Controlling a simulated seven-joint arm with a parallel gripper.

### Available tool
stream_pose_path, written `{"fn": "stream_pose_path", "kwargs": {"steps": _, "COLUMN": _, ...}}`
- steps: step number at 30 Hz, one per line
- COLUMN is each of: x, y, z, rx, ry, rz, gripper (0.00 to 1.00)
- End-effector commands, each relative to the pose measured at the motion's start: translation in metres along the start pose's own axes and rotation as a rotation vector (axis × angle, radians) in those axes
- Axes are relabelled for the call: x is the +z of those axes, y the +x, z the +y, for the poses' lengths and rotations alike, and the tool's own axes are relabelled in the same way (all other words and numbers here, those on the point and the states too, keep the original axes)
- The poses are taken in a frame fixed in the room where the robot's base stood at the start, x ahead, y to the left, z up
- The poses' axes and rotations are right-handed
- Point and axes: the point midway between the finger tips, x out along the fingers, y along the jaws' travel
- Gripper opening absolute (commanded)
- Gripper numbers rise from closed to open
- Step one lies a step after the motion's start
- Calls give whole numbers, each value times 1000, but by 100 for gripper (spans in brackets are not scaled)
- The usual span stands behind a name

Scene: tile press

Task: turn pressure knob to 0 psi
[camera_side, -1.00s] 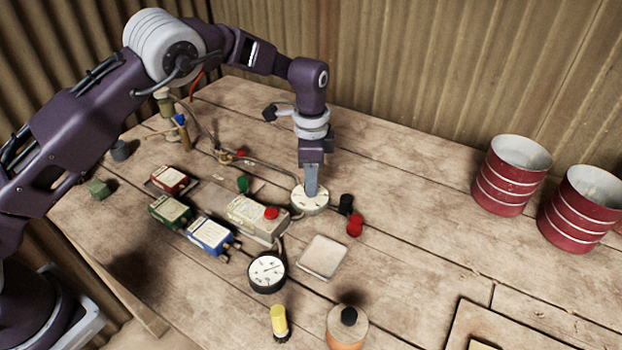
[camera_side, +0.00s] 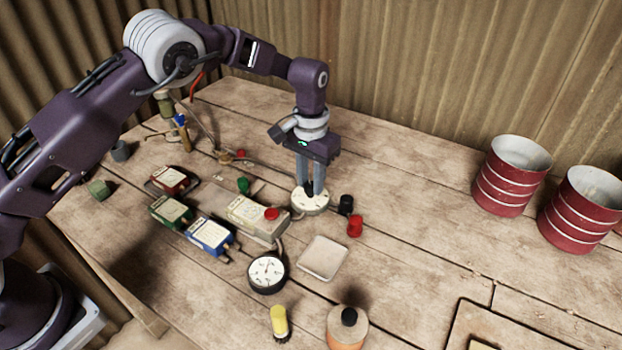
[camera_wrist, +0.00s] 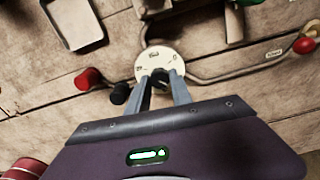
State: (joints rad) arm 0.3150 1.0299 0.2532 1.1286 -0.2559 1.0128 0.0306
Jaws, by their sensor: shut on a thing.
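The pressure knob is a black knob (camera_side: 309,187) on a round cream dial (camera_side: 299,204) in the middle of the table. In the wrist view the dial (camera_wrist: 150,60) carries printed marks, too small to read surely, and the knob (camera_wrist: 159,78) sits between the fingers. My gripper (camera_side: 312,190) points straight down over the dial and is shut on the knob, one finger on each side. A round white gauge (camera_side: 267,272) with a black rim stands in front; its needle reading is too small to tell.
A pale square tray (camera_side: 323,258) lies in front. Red cans (camera_side: 511,175) stand far right, with clear wood between.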

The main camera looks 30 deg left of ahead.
Motion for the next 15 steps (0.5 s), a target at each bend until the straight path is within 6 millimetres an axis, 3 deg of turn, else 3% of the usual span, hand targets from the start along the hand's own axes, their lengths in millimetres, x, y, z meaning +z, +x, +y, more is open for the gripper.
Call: {"fn": "stream_pose_path", "kwargs": {"steps": 15, "x": -1, "y": -2, "z": -1, "rx": 1, "ry": -487, "rz": 4, "gripper": 0}}
